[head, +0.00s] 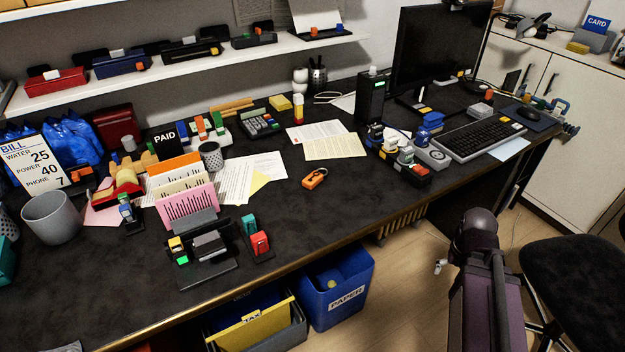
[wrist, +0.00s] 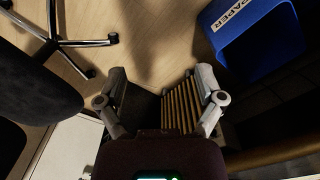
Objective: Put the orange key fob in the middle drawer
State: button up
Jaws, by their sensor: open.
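The orange key fob (head: 314,178) lies flat on the dark desk top (head: 340,215), near the middle, with bare desk in front of it. My gripper (wrist: 160,88) is open and empty in the wrist view, its two fingers spread apart over the floor area. In the head view my arm stands in front of the desk at the lower right, well apart from the fob, and most of the gripper is hidden. I cannot make out the middle drawer in either view.
A blue paper bin (head: 337,290) stands on the floor by the desk's front edge; it also shows in the wrist view (wrist: 245,40). A black organizer (head: 405,172) is right of the fob, papers (head: 335,148) behind it. A dark chair (head: 580,270) stands at right.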

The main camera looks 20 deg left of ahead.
jog(key=w+a+r+n+p, duration=0.4)
jog(key=a+n, duration=0.1)
jog(key=a, duration=0.1)
jog(key=w+a+r+n+p, duration=0.3)
jog(key=w+a+n, duration=0.2)
jog(key=a+n, duration=0.1)
jog(key=w+a+r+n+p, duration=0.4)
jog(key=a+n, duration=0.2)
jog(key=a, duration=0.2)
jog(key=shift+w+a+r+p, duration=0.15)
jog(key=shift+w+r+p, duration=0.05)
jog(key=shift+r+p, duration=0.15)
jog(key=w+a+r+n+p, duration=0.1)
jog(key=a+r+n+p, duration=0.3)
jog(key=a+n, duration=0.3)
jog(key=w+a+r+n+p, duration=0.2)
jog(key=a+n, duration=0.6)
jog(key=a, duration=0.8)
notch_tip(320, 180, up, 3)
jog(key=shift+a+f+p, duration=0.15)
jog(key=shift+a+p, duration=0.05)
jog(key=shift+p, duration=1.05)
jog(key=shift+w+f, duration=0.1)
jog(key=shift+f, duration=0.05)
jog(key=b, duration=0.9)
send_over(312, 176)
notch_tip(312, 176, down, 8)
jog(key=shift+a+f, duration=0.1)
jog(key=shift+f, duration=0.1)
